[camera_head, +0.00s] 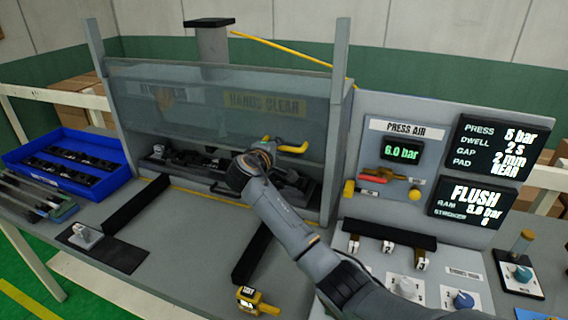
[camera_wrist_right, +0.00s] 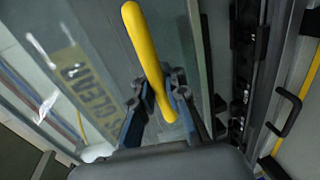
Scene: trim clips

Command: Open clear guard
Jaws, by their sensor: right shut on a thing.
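The clear guard (camera_head: 200,105) is a see-through grey panel between two uprights of the press station, with "HANDS CLEAR" lettering on or behind it. Its yellow handle (camera_head: 292,148) sits at the panel's lower right. My right gripper (camera_head: 270,146) is at this handle, and my arm hides part of it. In the right wrist view the yellow handle (camera_wrist_right: 140,40) runs between the two fingers of the right gripper (camera_wrist_right: 160,92), which are shut on it. Black parts (camera_head: 185,158) show in the opening below the panel. My left gripper is not in view.
A blue tray (camera_head: 62,165) of black parts stands at the left. A control panel (camera_head: 375,150) with displays and coloured levers stands at the right. Two black rails (camera_head: 137,203) lie on the bench before the press. A yellow tagged item (camera_head: 255,300) sits near the front edge.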

